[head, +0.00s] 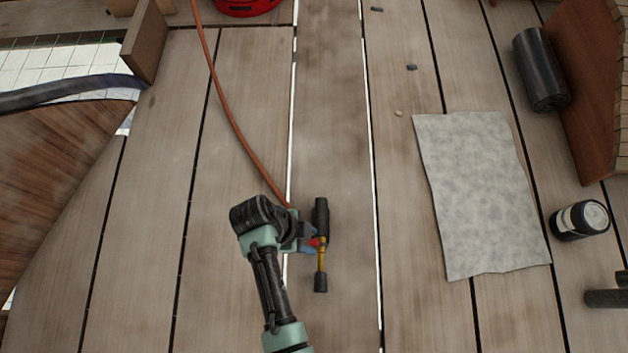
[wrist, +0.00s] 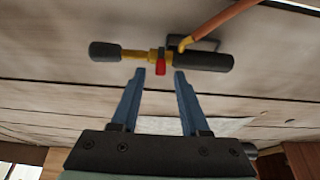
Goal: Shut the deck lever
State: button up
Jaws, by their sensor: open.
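A torch-like tool with a black grip (head: 321,216), a brass tube (head: 321,260) and a black end piece lies on the deck boards. A small red lever (head: 315,242) sits at its brass middle; it also shows in the wrist view (wrist: 160,68). My gripper (head: 308,240) is beside the tool, on its left in the head view. In the wrist view my gripper (wrist: 159,77) is open, with its two blue fingers apart and the red lever between and just beyond the tips. Nothing is held. Whether a finger touches the tool I cannot tell.
An orange-brown hose (head: 225,105) runs across the boards to the tool. A grey cloth (head: 482,195) lies to the right, with a can (head: 580,221) and a black roll (head: 541,70) beyond. A red bucket (head: 247,6) stands at the top. Boards around the tool are mostly clear.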

aim_at(315, 243)
jog(key=shift+b+x, duration=0.75)
jog(key=shift+x, duration=0.75)
grip_shut()
jog(key=shift+r, duration=0.1)
